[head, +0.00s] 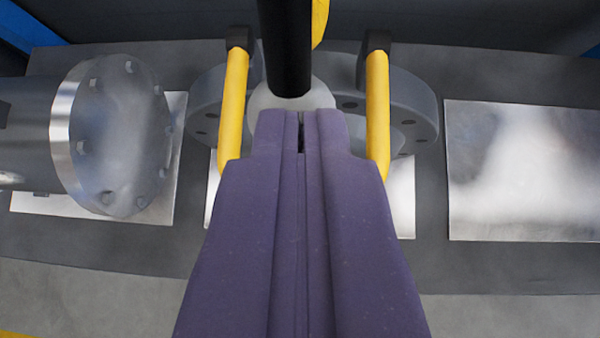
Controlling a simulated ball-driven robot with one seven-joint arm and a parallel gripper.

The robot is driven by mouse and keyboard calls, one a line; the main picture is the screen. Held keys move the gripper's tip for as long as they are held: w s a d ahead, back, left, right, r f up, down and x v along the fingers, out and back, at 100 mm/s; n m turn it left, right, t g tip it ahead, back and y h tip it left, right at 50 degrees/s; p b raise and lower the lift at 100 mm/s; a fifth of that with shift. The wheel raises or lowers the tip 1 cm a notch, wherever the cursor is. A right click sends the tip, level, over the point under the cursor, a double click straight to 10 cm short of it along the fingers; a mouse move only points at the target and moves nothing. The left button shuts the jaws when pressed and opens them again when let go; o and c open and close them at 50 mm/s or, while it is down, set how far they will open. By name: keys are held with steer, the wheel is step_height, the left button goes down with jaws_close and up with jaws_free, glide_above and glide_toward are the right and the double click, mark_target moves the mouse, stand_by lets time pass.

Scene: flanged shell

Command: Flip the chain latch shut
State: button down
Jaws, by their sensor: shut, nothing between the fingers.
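My gripper (302,116) is purple and shut, with nothing between its fingers. It points away from me up the middle of the head view. A black rod (288,45) comes down from the top edge to just beyond the fingertips; I cannot tell if they touch. A yellow piece (319,20) shows beside the rod. A left yellow bar (233,110) and a right yellow bar (377,115) stand on either side of the fingertips, each with a dark block at its upper end. No chain is clearly visible, and I cannot tell which part is the latch.
A grey flange (420,105) with bolt holes and a pale round part (262,98) lie behind the fingertips.

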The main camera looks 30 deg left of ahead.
steer(key=shift+x, duration=1.6)
